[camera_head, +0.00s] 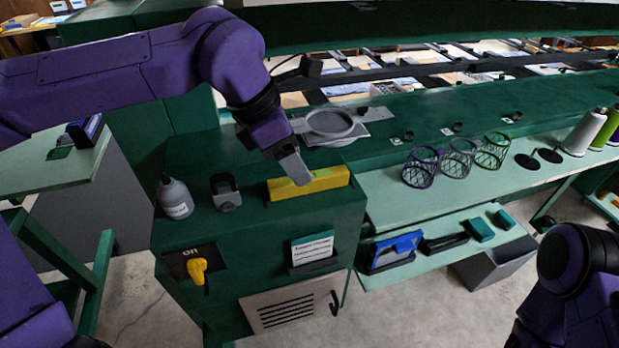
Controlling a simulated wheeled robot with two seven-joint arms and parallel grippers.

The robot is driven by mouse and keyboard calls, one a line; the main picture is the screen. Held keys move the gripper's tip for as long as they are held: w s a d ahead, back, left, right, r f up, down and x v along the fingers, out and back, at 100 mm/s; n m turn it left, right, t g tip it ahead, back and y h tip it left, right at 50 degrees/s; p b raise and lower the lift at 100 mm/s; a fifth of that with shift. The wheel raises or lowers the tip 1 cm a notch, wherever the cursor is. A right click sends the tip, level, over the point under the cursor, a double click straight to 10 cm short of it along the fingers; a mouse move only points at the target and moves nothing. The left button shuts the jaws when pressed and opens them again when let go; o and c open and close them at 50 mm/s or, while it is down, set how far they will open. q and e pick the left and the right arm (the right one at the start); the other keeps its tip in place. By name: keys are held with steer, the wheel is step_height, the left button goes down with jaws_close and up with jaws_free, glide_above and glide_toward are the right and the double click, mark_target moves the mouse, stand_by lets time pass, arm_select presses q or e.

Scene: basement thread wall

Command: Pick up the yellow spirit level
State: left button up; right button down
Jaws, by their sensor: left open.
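The yellow spirit level (325,181) lies on top of the green machine cabinet, near its right side. My left gripper (298,177) points down right at the level, and its fingers overlap the level's left-middle part in the picture. It is open. The fingers hide a piece of the level, and I cannot tell whether they touch it or straddle it. My right arm shows at the lower right, but its gripper is out of view.
A labelled bottle (175,197) and a small dark clamp-like item (226,192) stand left of the level. A round metal plate (329,124) lies behind it. Wire baskets (421,168) stand on the bench to the right. A yellow switch (196,270) sits on the cabinet front.

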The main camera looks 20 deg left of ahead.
arm_select(q)
steer(key=f, duration=0.1)
steer(key=w+f, duration=0.1)
steer(key=f, duration=0.1)
steer(key=w+d+f+p, duration=0.1)
steer(key=shift+w+f, duration=0.25)
steer(key=shift+f, duration=0.1)
steer(key=shift+d+f, duration=0.15)
steer(key=shift+f, duration=0.1)
steer(key=shift+s, duration=0.2)
jaws_close()
